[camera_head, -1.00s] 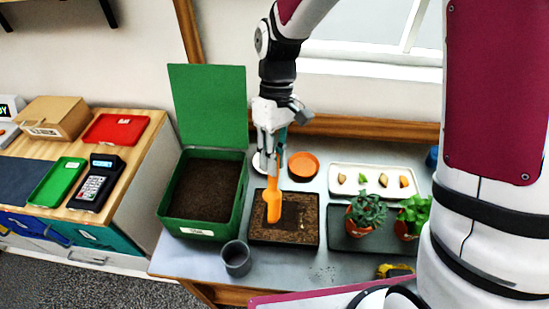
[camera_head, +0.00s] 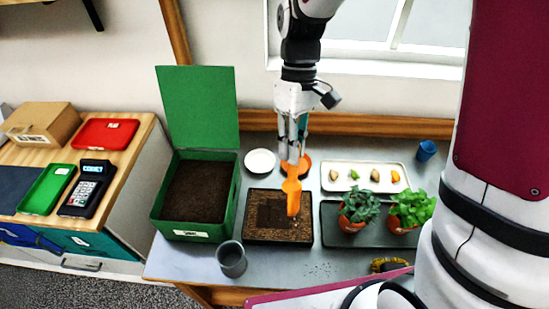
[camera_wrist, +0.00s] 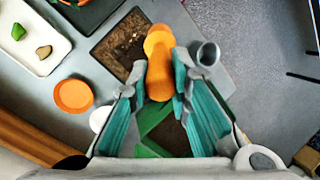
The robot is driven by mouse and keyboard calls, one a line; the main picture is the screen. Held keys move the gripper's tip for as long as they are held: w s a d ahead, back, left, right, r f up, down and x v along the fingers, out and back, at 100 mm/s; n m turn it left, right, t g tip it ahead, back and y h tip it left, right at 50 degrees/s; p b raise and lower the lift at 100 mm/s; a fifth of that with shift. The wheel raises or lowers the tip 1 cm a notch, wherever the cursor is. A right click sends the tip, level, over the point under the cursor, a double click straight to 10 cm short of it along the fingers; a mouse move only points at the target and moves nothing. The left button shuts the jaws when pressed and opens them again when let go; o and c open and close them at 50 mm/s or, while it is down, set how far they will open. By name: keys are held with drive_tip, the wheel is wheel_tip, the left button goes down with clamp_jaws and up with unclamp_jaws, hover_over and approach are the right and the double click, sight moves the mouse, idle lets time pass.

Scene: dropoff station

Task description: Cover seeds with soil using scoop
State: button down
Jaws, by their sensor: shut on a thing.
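My gripper (camera_head: 294,158) is shut on an orange scoop (camera_head: 291,190), which points downward above the seed tray. The scoop also shows between the fingers in the wrist view (camera_wrist: 158,62). The black seed tray (camera_head: 248,236) holds brown soil with a darker patch in its middle and left; a few pale specks show near its right side. I cannot tell whether the scoop holds soil. The green soil bin (camera_head: 236,200), with its lid upright, stands left of the tray and holds dark soil (camera_head: 197,190).
A grey cup (camera_head: 231,259) stands in front of the bin. A white plate (camera_head: 260,161) and an orange dish (camera_wrist: 73,95) lie behind the tray. A white tray (camera_head: 330,185) with several seed-like pieces and two potted plants (camera_head: 410,207) are at right. Dark crumbs lie on the table front.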

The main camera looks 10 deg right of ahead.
sight(292, 180)
drive_tip(key=shift+s+d, duration=0.1)
drive_tip(key=shift+d, duration=0.2)
drive_tip(key=shift+f+b, duration=0.95)
drive_tip(key=shift+f, duration=1.35)
